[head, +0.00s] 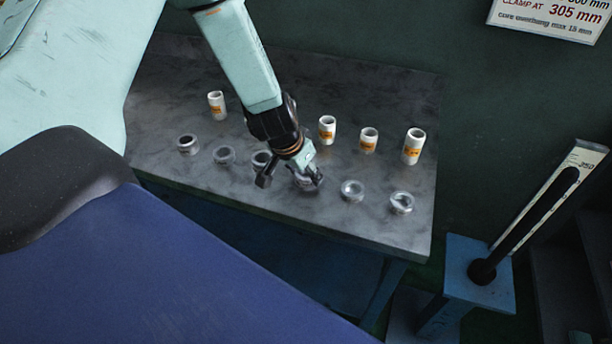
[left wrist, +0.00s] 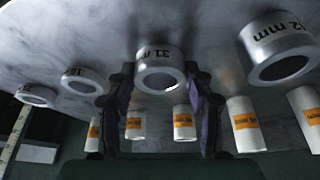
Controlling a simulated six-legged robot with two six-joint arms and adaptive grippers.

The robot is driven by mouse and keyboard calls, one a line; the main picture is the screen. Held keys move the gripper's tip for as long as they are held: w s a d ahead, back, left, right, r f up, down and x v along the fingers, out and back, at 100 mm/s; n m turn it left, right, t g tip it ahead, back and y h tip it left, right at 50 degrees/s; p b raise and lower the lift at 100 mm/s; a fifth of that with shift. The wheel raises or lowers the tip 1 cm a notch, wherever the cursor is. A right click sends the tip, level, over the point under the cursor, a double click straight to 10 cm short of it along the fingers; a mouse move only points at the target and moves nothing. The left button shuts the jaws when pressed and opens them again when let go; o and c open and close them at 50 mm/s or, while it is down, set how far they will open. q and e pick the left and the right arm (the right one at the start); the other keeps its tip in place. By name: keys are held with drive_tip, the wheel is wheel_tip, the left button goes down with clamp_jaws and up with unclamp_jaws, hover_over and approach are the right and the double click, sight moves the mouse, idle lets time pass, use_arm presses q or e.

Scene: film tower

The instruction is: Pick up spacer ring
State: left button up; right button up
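Several grey spacer rings stand in a row along the front of a marbled bench top. The ring marked 31 mm (left wrist: 160,57) sits between the two dark fingers of my left gripper (left wrist: 159,78) in the left wrist view. In the head view the left gripper (head: 290,182) is low over the bench with its fingers spread, and it partly hides that ring (head: 309,184). A ring marked 32 mm (left wrist: 276,42) is just to the right in the left wrist view, and one that seems to read 16 (left wrist: 81,79) is to the left. My right gripper is not in view.
White tubes with orange labels (head: 327,129) stand behind the rings on the bench (head: 372,222). A blue stand (head: 462,277) with a slanted gauge and a black rod is right of the bench. A sign (head: 552,16) hangs on the wall.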

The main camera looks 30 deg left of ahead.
use_arm(q)
drive_tip(key=shift+w+d, duration=0.1)
drive_tip(key=shift+d, duration=0.1)
drive_tip(key=c, duration=0.5)
drive_tip(key=shift+a, duration=0.15)
drive_tip(key=shift+c, duration=0.6)
drive_tip(key=shift+r, duration=0.1)
drive_tip(key=shift+r+p, duration=0.25)
drive_tip(key=shift+p, duration=0.05)
wheel_tip(320, 180, up, 27)
drive_tip(key=p, duration=2)
